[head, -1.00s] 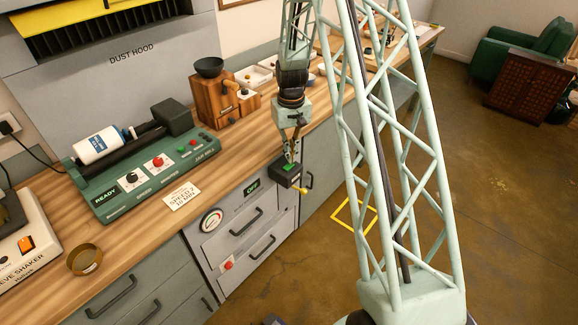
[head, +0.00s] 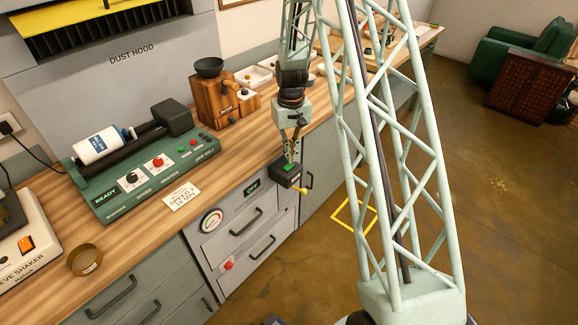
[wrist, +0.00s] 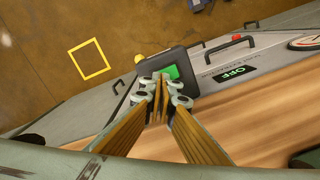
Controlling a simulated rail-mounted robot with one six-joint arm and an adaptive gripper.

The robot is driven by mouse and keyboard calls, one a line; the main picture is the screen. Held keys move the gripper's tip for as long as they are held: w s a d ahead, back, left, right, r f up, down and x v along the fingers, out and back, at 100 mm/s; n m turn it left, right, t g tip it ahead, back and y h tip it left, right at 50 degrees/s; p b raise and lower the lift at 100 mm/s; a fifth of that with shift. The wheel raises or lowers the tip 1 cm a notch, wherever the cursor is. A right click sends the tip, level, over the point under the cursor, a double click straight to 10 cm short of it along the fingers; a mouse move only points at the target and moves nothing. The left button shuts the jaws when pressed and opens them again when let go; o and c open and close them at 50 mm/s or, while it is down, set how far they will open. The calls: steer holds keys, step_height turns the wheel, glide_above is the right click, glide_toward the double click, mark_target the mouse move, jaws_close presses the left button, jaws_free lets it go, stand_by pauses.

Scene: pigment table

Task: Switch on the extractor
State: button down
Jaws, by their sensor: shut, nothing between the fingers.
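The extractor's grey front panel (head: 222,250) is set in the bench below the worktop. Its small display (head: 252,187) reads OFF, and the display shows in the wrist view too (wrist: 233,73). A dark switch box (head: 283,181) with a green patch on top and a yellow knob (head: 303,190) juts out at the panel's right. The green patch (wrist: 172,72) and the yellow knob (wrist: 139,59) also show in the wrist view. My gripper (head: 292,160) is shut and empty, pointing down with its fingertips right at the green patch. I cannot tell whether they touch it.
A round gauge (head: 211,220), drawer handles (head: 247,220) and a red knob (head: 228,265) are on the panel. A green roller machine (head: 145,178), a card (head: 182,197) and a wooden grinder (head: 222,100) stand on the worktop.

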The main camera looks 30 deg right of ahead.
steer(key=shift+f+b, duration=0.65)
steer(key=shift+f, duration=0.5)
stand_by(1.6)
steer(key=shift+r+p, duration=1.55)
steer(key=shift+r, duration=1.95)
steer(key=shift+r, duration=0.1)
steer(key=shift+a+r, duration=0.1)
steer(key=shift+r, duration=0.1)
steer(key=s+a+r+t, duration=0.1)
steer(key=s+a+r, duration=0.4)
steer(key=r, duration=0.5)
steer(key=s+a+r+n, duration=0.1)
steer(key=s+a+r, duration=0.4)
steer(key=r, duration=0.5)
steer(key=s+a+r+t, duration=0.1)
steer(key=s+a+r, duration=0.2)
steer(key=s+r, duration=0.55)
steer(key=s+a+r, duration=0.2)
steer(key=s+r, duration=0.1)
steer(key=s, duration=0.6)
steer(key=s+a+r+t, duration=0.1)
steer(key=s+a+r, duration=0.2)
steer(key=s, duration=0.6)
steer(key=s+a+r+n+t+b, duration=0.1)
steer(key=s+a+r, duration=0.2)
steer(key=s, duration=0.5)
steer(key=shift+s+a+r, duration=0.25)
steer(key=shift+s+r, duration=0.15)
steer(key=shift+r, duration=0.25)
